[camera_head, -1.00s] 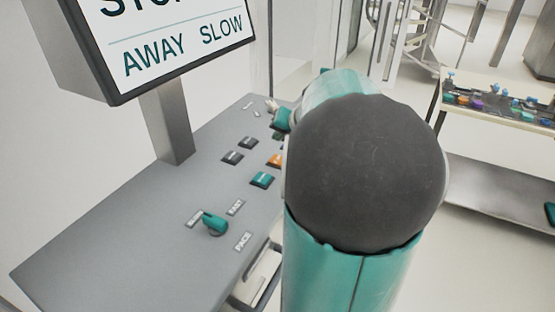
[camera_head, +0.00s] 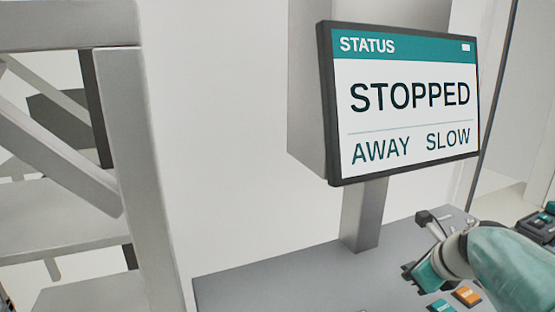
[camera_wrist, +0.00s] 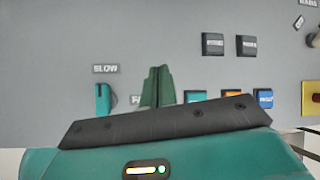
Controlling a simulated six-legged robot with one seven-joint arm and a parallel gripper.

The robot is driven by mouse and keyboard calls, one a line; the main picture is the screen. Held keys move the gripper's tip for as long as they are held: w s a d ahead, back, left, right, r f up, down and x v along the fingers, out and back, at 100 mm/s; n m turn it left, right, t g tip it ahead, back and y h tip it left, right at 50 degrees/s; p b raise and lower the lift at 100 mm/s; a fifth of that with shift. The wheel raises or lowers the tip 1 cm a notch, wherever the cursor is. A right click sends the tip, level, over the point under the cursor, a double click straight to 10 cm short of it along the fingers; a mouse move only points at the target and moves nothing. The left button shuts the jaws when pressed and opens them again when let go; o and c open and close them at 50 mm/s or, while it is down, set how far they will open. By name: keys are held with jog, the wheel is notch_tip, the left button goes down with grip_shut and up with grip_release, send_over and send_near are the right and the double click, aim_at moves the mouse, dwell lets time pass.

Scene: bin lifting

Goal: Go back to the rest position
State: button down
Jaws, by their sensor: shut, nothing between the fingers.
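My gripper (camera_wrist: 157,88) shows in the wrist view as two dark green fingers held together with nothing between them. It is over the grey control panel (camera_wrist: 60,50), between a teal knob (camera_wrist: 103,98) on its left and a row of buttons on its right. I cannot tell its height above the panel. In the head view my teal arm reaches in from the lower right over the panel (camera_head: 270,285). The fingertips are not clear there.
A status screen (camera_head: 405,105) on a post reads STOPPED, AWAY, SLOW. An orange button (camera_head: 467,296) lies near my arm. The wrist view shows two dark buttons (camera_wrist: 229,44), a blue button (camera_wrist: 263,98) and a yellow-red control (camera_wrist: 313,98). A grey frame (camera_head: 140,180) stands left.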

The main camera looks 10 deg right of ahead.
jog(key=s+a+n, duration=0.4)
jog(key=a+n, duration=0.2)
jog(key=n, duration=0.4)
jog(key=s+a+f+n+g, duration=0.1)
jog(key=s+a+n, duration=0.4)
jog(key=n, duration=0.5)
jog(key=s+a+n+g+h, duration=0.1)
jog(key=s+a+n, duration=0.3)
jog(key=a+n, duration=0.3)
jog(key=n, duration=0.3)
jog(key=shift+s+f, duration=0.25)
jog(key=shift+f, duration=0.15)
